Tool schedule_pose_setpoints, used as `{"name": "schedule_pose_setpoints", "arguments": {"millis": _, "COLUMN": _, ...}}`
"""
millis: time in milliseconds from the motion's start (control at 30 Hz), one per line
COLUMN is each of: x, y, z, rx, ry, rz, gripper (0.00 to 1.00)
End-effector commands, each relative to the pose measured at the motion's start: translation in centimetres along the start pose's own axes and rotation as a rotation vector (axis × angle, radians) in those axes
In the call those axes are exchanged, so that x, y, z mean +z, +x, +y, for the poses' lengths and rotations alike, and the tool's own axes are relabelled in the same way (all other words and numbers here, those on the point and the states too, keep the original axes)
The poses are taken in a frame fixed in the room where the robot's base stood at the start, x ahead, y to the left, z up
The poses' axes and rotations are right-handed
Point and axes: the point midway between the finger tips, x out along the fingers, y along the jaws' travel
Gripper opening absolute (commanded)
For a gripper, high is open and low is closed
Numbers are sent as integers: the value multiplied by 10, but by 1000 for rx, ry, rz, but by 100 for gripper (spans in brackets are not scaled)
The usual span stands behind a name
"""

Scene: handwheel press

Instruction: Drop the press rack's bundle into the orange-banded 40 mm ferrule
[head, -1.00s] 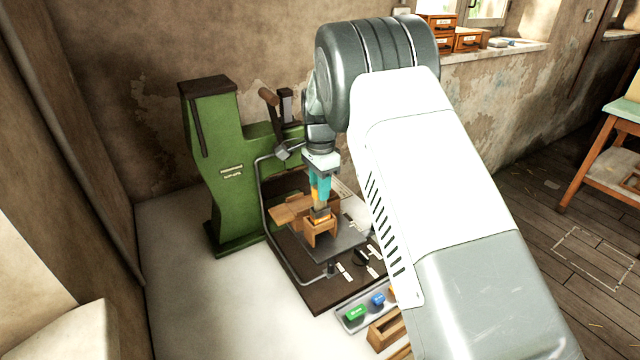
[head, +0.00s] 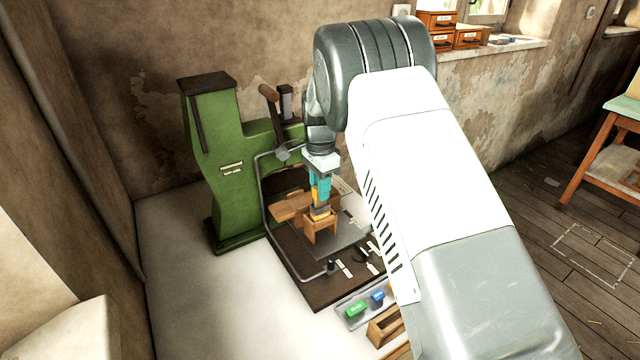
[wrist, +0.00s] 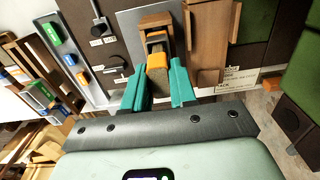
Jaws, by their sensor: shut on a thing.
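My gripper (head: 320,188), with teal fingers, points down over the press plate. In the wrist view my gripper (wrist: 157,82) is shut on a brown bundle (wrist: 157,82) that has an orange part (wrist: 158,61) at its far end. A grey piece with an orange edge (wrist: 156,38) lies just beyond, in line with the bundle, at a small wooden stand (wrist: 155,20). The wooden stand also shows in the head view (head: 319,234), below my fingers. I cannot tell whether the bundle touches the grey piece or is inside it.
The green press (head: 232,165) stands behind and left, with a bent metal bar (head: 268,220) beside my gripper. A wooden block (wrist: 207,40) is close on the right in the wrist view. A tray (wrist: 60,40) holds green, blue and orange pieces. The white table is clear at front left.

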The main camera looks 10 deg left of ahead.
Motion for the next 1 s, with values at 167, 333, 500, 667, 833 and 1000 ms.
{"name": "schedule_pose_setpoints", "arguments": {"millis": 167, "x": 0, "y": 6, "z": 0, "rx": 0, "ry": 0, "rz": 0, "gripper": 0}}
{"name": "schedule_pose_setpoints", "arguments": {"millis": 333, "x": 0, "y": 12, "z": 0, "rx": 1, "ry": 0, "rz": -1, "gripper": 0}}
{"name": "schedule_pose_setpoints", "arguments": {"millis": 500, "x": 0, "y": 19, "z": 0, "rx": 1, "ry": 0, "rz": 0, "gripper": 0}}
{"name": "schedule_pose_setpoints", "arguments": {"millis": 667, "x": 0, "y": 24, "z": 0, "rx": 0, "ry": 0, "rz": 0, "gripper": 0}}
{"name": "schedule_pose_setpoints", "arguments": {"millis": 833, "x": 0, "y": 27, "z": 0, "rx": 0, "ry": 0, "rz": 0, "gripper": 0}}
{"name": "schedule_pose_setpoints", "arguments": {"millis": 1000, "x": 0, "y": 27, "z": 0, "rx": 0, "ry": 0, "rz": 0, "gripper": 0}}
